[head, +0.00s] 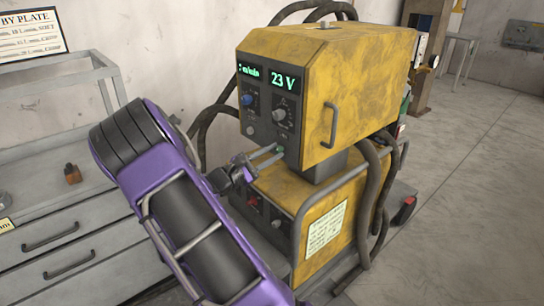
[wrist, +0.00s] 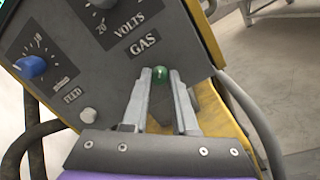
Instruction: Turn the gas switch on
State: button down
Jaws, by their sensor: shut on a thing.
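The yellow machine (head: 355,75) shows "23 V" on its display. A blue knob (wrist: 30,66), a volts knob and a white feed button (wrist: 89,114) are nearby. Dark hoses (head: 375,195) hang at its right. A grey drawer bench (head: 80,225) stands at left; floor at right is clear.

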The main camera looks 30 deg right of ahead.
jog(key=shift+m, duration=0.6)
jog(key=c, duration=0.7)
grip_release()
jog(key=shift+a, duration=0.1)
jog(key=s+a+f+p, duration=0.1)
jog(key=s+a, duration=0.1)
jog(key=a, duration=1.5)
jog(key=shift+s+f, duration=0.15)
jog(key=shift+f, duration=0.2)
jog(key=shift+r, duration=0.1)
